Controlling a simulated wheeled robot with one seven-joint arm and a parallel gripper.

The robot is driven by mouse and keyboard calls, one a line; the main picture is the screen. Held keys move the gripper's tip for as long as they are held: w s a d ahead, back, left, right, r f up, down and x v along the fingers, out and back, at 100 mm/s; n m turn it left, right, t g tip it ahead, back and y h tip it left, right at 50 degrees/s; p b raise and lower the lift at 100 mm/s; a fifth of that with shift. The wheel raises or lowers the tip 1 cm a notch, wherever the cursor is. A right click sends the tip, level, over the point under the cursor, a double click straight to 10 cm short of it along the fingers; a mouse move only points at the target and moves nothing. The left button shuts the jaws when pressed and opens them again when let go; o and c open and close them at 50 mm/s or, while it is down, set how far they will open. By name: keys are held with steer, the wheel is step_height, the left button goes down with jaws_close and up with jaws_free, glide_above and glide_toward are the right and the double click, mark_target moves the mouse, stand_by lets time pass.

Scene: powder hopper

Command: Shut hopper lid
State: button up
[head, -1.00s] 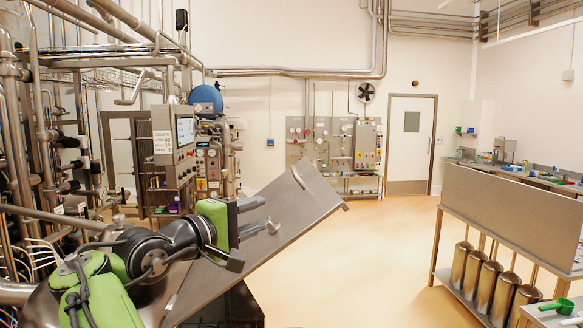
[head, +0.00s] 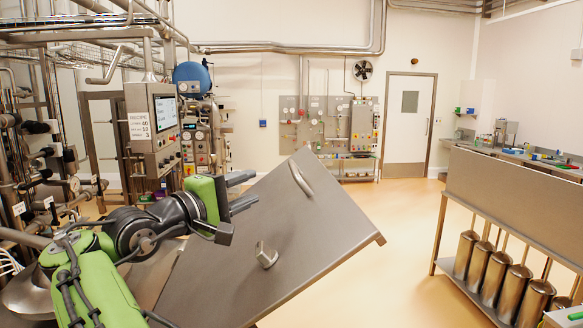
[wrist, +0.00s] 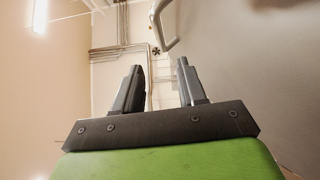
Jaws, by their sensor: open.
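The hopper lid (head: 285,240) is a large flat grey metal plate, standing tilted in the middle of the head view. A curved bar handle (head: 301,179) sits near its upper edge, and a small metal knob or latch (head: 266,255) sits lower on its face. The handle also shows at the top of the wrist view (wrist: 160,25). My gripper (head: 242,191) is open and empty, to the left of the handle and apart from it. In the wrist view, the two fingers (wrist: 158,85) are spread with nothing between them. The hopper's opening is mostly hidden behind my arm.
A control panel with a screen (head: 160,125) and pipework stand at the left. A metal bench (head: 500,200) with several steel cylinders (head: 490,265) beneath it stands at the right. The floor (head: 395,230) between lid and bench is clear.

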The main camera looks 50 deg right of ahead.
mark_target(293, 166)
steer(key=d, duration=0.9)
steer(key=d+r+p, duration=0.1)
steer(key=d, duration=0.3)
steer(key=shift+w+d, duration=0.25)
steer(key=shift+w, duration=0.15)
steer(key=shift+w+d+f, duration=0.15)
steer(key=shift+d, duration=0.5)
steer(key=shift+a, duration=0.15)
steer(key=shift+c, duration=0.8)
jaws_close()
